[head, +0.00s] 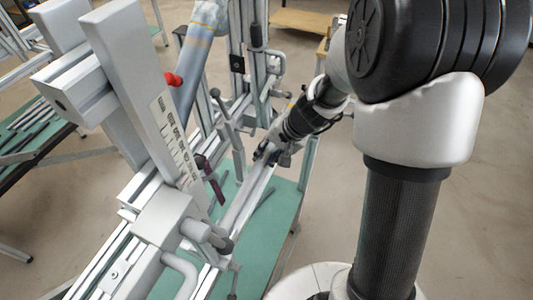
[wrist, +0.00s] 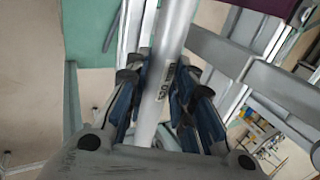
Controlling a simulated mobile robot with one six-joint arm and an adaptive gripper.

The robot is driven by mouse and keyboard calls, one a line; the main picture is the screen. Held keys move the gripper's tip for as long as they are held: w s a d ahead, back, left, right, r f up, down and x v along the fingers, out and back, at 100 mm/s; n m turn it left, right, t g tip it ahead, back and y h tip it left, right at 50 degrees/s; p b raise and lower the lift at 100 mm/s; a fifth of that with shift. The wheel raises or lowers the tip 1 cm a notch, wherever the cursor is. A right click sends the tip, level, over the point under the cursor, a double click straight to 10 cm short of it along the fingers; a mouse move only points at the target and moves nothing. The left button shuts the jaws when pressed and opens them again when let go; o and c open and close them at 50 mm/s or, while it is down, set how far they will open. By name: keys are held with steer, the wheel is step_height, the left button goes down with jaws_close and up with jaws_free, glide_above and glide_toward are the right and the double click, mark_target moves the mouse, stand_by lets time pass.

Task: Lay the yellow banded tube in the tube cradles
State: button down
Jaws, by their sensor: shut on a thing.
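My gripper (head: 268,153) is low over the green-topped jig table, beside the metal frame. In the wrist view my gripper (wrist: 160,72) is shut on a pale grey tube (wrist: 174,32), with blue-padded fingers on both sides of it. Dark printed marks show on the tube close to the fingers. No yellow band shows on the part in view. The tube runs away from the gripper to the top of the wrist view. I cannot pick out the tube cradles for certain. A purple part (head: 211,180) sits by the frame rail and may be one of them.
Thick aluminium posts and rails (head: 130,75) fill the left of the head view, with a red knob (head: 173,79) and toggle clamps. A blue-grey cylinder with faint yellowish bands (head: 195,60) stands behind them. The green table top (head: 285,205) has some bare room.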

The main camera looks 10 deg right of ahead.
steer(key=c, duration=1.3)
jaws_free()
steer(key=v, duration=1.2)
steer(key=s+a+r+n+h, duration=0.1)
steer(key=s+r+n+h, duration=0.1)
steer(key=s, duration=0.8)
steer(key=s+r+n+t+h, duration=0.1)
steer(key=s+r+n, duration=0.4)
steer(key=s, duration=0.5)
steer(key=shift+a+r+h, duration=0.25)
steer(key=shift+a+h, duration=0.15)
steer(key=shift+h, duration=0.3)
steer(key=shift+s+d, duration=0.15)
steer(key=shift+s, duration=0.05)
steer(key=shift+c, duration=0.2)
